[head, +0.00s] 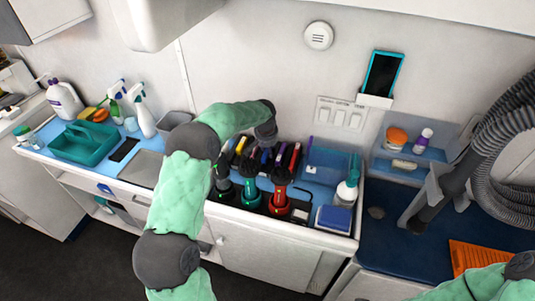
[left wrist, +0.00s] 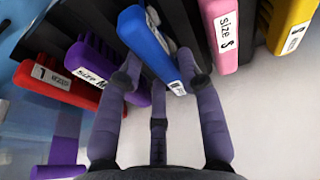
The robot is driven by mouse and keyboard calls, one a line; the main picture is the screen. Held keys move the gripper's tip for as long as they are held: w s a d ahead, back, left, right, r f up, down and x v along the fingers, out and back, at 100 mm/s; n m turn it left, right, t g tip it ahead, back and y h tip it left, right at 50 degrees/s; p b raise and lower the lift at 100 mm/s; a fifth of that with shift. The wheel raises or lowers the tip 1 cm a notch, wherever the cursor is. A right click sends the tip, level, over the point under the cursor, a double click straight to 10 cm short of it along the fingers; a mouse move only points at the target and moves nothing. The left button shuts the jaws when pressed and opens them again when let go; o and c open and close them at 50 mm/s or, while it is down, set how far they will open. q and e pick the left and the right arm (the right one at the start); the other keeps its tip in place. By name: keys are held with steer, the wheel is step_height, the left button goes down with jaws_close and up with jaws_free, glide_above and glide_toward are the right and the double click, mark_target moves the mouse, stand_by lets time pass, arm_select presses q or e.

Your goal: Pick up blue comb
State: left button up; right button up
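The blue comb (left wrist: 150,45) is in the upper middle of the left wrist view, with a white label at its near end. It stands in a row in a black slotted holder (left wrist: 180,20), between a purple comb (left wrist: 95,62) and a pink comb (left wrist: 218,38). My left gripper (left wrist: 162,75) is open, with its fingers on either side of the blue comb's near end; I cannot tell if they touch it. In the head view my left gripper (head: 266,135) hangs over the comb row, its fingertips too small to make out. My right gripper is out of view.
A red comb (left wrist: 55,85) and a yellow comb (left wrist: 292,22) flank the row. In the head view, clippers with green (head: 250,190) and red (head: 279,190) parts stand in front.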

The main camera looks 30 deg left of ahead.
arm_select(q)
steer(key=c, duration=0.7)
steer(key=shift+f, duration=0.1)
steer(key=shift+c, duration=0.2)
steer(key=shift+r, duration=0.65)
step_height(320, 180, up, 2)
steer(key=shift+r+p, duration=0.15)
steer(key=shift+p, duration=0.35)
steer(key=s+a+r+p, duration=0.4)
steer(key=s+a+r, duration=0.5)
steer(key=s, duration=0.1)
steer(key=shift+s+r, duration=0.3)
steer(key=shift+s, duration=0.1)
